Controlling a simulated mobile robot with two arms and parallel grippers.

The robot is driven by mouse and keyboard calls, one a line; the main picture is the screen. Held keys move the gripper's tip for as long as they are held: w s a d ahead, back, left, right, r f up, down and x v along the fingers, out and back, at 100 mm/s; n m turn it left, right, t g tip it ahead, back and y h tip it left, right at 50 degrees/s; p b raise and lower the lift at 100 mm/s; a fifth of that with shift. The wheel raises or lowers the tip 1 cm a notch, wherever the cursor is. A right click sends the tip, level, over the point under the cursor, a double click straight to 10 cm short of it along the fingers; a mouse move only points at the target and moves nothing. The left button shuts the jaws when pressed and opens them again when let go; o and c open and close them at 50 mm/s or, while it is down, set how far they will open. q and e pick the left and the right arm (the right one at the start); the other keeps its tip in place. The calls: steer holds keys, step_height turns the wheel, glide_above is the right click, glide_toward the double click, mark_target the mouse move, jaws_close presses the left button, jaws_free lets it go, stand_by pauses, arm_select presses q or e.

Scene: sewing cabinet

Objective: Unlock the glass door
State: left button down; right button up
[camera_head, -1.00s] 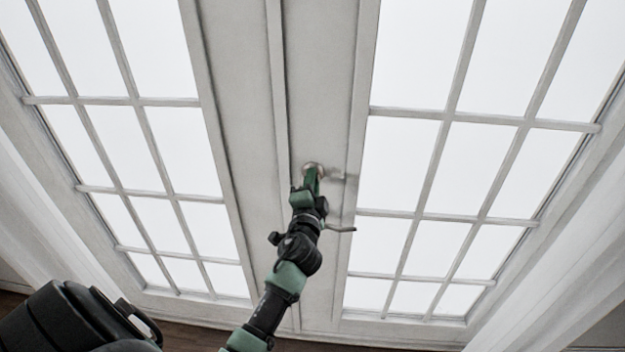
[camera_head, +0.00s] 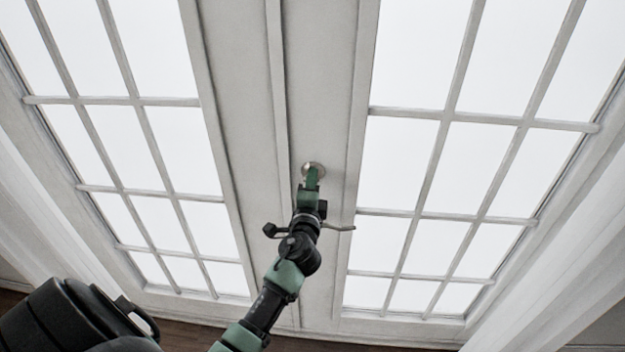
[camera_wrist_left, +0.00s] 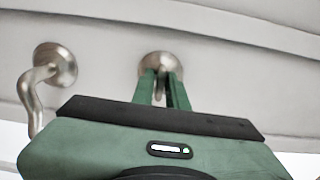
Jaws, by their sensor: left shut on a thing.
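The white double glass door fills the head view, with a left leaf (camera_head: 150,146) and a right leaf (camera_head: 443,168) of gridded panes. A round metal lock (camera_head: 312,167) sits on the middle stile; it also shows in the left wrist view (camera_wrist_left: 160,62). My left gripper (camera_head: 312,178) reaches up to it from below. In the left wrist view, the gripper's green fingers (camera_wrist_left: 162,85) are shut on the lock's small thumb-turn, which is mostly hidden between them. My right gripper is out of view.
A curved metal lever handle (camera_wrist_left: 35,92) on a round rose is left of the lock in the left wrist view. In the head view a lever (camera_head: 342,228) sticks out beside my arm. White curtains (camera_head: 565,270) hang at the sides.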

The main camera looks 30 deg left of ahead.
arm_select(q)
steer(key=shift+f, duration=0.1)
steer(key=c, duration=1.5)
jaws_free()
steer(key=shift+c, duration=0.2)
steer(key=b+v, duration=0.2)
steer(key=v, duration=0.5)
steer(key=shift+s+d, duration=0.2)
steer(key=shift+s, duration=0.15)
